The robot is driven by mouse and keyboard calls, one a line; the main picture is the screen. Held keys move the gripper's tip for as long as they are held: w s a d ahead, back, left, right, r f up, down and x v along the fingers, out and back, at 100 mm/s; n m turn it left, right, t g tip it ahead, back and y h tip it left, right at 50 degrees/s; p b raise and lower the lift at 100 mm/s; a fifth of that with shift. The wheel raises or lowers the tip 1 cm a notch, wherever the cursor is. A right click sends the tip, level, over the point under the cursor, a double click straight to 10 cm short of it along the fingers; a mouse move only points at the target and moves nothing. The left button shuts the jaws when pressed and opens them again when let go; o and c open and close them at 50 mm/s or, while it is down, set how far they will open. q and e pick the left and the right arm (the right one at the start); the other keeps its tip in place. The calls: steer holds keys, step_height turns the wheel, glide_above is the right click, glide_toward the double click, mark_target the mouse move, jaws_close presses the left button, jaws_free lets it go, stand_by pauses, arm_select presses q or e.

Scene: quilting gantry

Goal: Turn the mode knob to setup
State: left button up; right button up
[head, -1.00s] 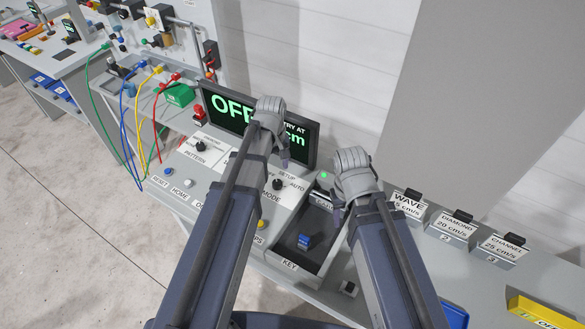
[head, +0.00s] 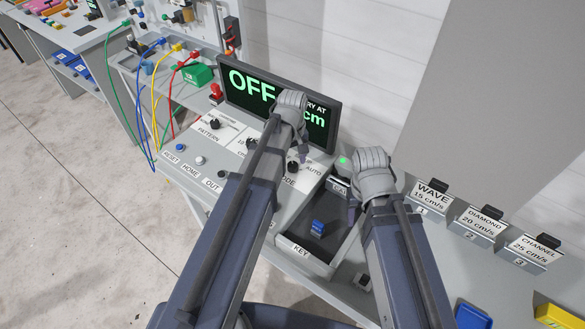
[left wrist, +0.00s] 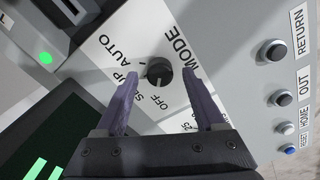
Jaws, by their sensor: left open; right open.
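The mode knob (left wrist: 159,70) is a round black knob on a white panel in the left wrist view. Labels OFF, SETUP and AUTO stand around it, with SETUP partly covered by a finger. Its pointer appears to face OFF. My left gripper (left wrist: 161,76) is open, with one finger on each side of the knob and visible gaps; whether the tips reach its depth I cannot tell. In the head view the knob (head: 292,167) shows just below the left gripper (head: 303,154). My right gripper (head: 353,205) is open and empty above the key tray (head: 328,250).
The screen (head: 318,120) behind the left gripper reads OFF in green. A blue key-like piece (head: 317,228) lies in the tray. Push buttons (head: 200,161) and a pattern knob (head: 215,123) sit left. Labelled blocks (head: 428,195) stand right.

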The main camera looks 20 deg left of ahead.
arm_select(q)
steer(key=shift+f, duration=0.4)
steer(key=shift+c, duration=0.4)
jaws_close()
